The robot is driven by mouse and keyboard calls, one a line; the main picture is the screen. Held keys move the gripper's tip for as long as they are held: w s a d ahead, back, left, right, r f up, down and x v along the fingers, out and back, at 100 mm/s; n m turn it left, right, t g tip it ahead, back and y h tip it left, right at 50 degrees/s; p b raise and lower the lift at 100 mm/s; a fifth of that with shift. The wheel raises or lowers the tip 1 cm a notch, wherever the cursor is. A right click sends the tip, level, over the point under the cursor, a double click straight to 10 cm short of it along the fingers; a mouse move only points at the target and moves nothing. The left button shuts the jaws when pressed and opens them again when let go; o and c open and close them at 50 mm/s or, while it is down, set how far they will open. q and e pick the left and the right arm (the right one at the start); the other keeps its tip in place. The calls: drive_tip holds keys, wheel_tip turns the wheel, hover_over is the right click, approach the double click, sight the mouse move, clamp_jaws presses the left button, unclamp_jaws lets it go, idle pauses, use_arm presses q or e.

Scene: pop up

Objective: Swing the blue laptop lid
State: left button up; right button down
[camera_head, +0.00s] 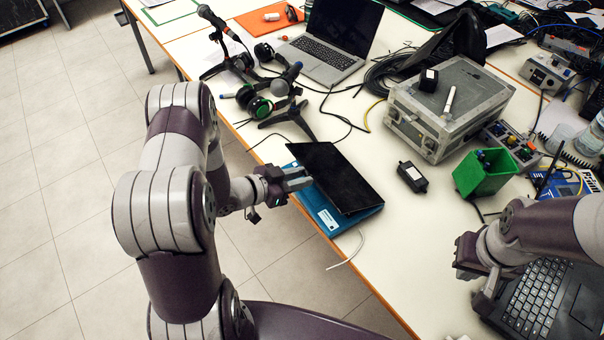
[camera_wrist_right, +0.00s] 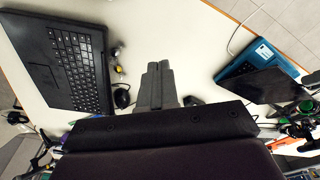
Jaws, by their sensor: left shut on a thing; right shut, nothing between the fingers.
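The blue laptop (camera_head: 326,212) sits at the table's left edge in the head view, a blue part lying under a dark, partly raised screen panel (camera_head: 345,180). My left gripper (camera_head: 298,181) is at the laptop's left side, shut on the lid edge; the exact contact is hard to see. The laptop also shows at the upper right of the right wrist view (camera_wrist_right: 245,62).
A green bin (camera_head: 484,174), a black adapter (camera_head: 412,177) and a grey case (camera_head: 447,108) stand right of the blue laptop. Microphones and a headset (camera_head: 258,105) stand behind it. A white cable (camera_head: 350,250) lies near the front edge.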

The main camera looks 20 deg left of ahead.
use_arm(q)
drive_tip(key=f+b, duration=0.1)
drive_tip(key=s+a+f+b, duration=0.1)
drive_tip(key=f, duration=0.1)
drive_tip(key=f+b, duration=0.1)
drive_tip(key=f, duration=0.1)
drive_tip(key=shift+s+a+f+b, duration=0.15)
drive_tip(key=shift+s+a+b, duration=0.1)
drive_tip(key=shift+s+b, duration=0.1)
idle(0.3)
drive_tip(key=shift+f, duration=0.1)
drive_tip(key=f+b, duration=0.3)
drive_tip(key=shift+s+a+f, duration=0.15)
drive_tip(key=shift+s+f, duration=0.1)
drive_tip(key=shift+f, duration=0.05)
drive_tip(key=o, duration=0.9)
drive_tip(key=shift+r, duration=0.1)
